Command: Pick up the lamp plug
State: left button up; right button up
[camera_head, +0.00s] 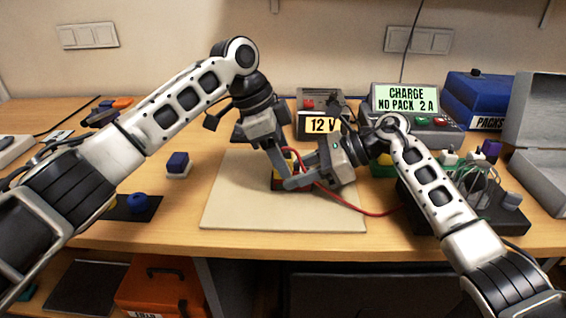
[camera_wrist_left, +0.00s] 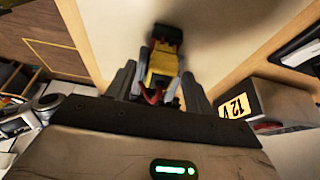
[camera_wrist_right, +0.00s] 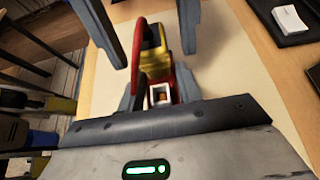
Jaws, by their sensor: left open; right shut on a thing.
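A yellow-and-black connector piece (camera_head: 277,183) with a red cable is between my grippers over the pale mat (camera_head: 240,205). I cannot tell whether it is the lamp plug. My right gripper (camera_head: 298,172) comes in from the right and is shut on this piece; its yellow part and red cable loop show in the right wrist view (camera_wrist_right: 153,55). My left gripper (camera_head: 281,163) is open, pointing down close to the same piece; the yellow part lies between its fingers in the left wrist view (camera_wrist_left: 161,65). The fingers hide much of the piece in the head view.
A 12 V box (camera_head: 322,124) and a charger (camera_head: 404,106) stand behind the mat. A dark tray (camera_head: 420,215) with wires and several coloured plugs is at right. A blue-topped block (camera_head: 178,163) stands left of the mat.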

pick_arm(q)
jog(key=shift+d+f, duration=0.1)
jog(key=shift+f, duration=0.3)
jog(key=c, duration=1.1)
jog(key=shift+r, duration=0.1)
notch_tip(320, 180, up, 10)
pick_arm(e)
jog(key=o, duration=0.8)
jog(key=shift+o, duration=0.2)
